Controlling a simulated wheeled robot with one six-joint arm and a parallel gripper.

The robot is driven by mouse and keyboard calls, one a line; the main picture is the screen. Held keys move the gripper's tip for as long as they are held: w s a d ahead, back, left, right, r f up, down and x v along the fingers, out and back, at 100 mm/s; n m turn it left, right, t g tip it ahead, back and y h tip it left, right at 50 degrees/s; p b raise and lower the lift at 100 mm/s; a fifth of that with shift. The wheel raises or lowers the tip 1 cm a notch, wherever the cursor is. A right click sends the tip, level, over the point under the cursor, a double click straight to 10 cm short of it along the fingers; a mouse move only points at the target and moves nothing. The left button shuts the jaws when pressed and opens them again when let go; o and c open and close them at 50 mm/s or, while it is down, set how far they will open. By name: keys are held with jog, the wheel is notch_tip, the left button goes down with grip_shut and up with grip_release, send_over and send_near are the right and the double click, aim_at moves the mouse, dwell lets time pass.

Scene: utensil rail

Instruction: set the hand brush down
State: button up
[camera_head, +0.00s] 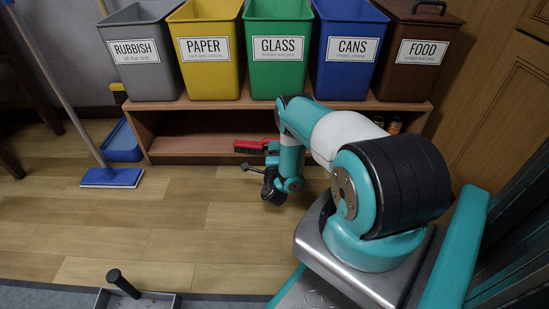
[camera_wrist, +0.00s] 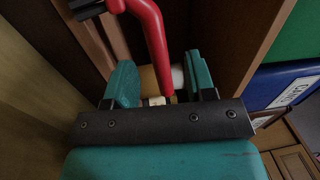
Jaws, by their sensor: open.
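The hand brush (camera_head: 250,146) is red with dark bristles and lies across the lower opening of the wooden shelf unit, bristle end to the left. In the wrist view its red handle (camera_wrist: 150,30) runs down between my two teal fingers, and the dark bristles show at the top left. My gripper (camera_wrist: 162,82) is open around the handle end, with a gap on both sides. In the head view my gripper (camera_head: 272,153) is small and partly hidden by my arm. I cannot tell whether the brush rests fully on the shelf board.
Bins for rubbish (camera_head: 148,85), paper (camera_head: 208,80), glass (camera_head: 278,80), cans (camera_head: 345,80) and food (camera_head: 412,82) stand on the shelf unit (camera_head: 195,123). Small bottles (camera_head: 394,125) stand inside at right.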

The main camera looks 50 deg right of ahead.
jog(key=p+v, duration=0.7)
jog(key=shift+a+p, duration=0.2)
jog(key=shift+p, duration=0.15)
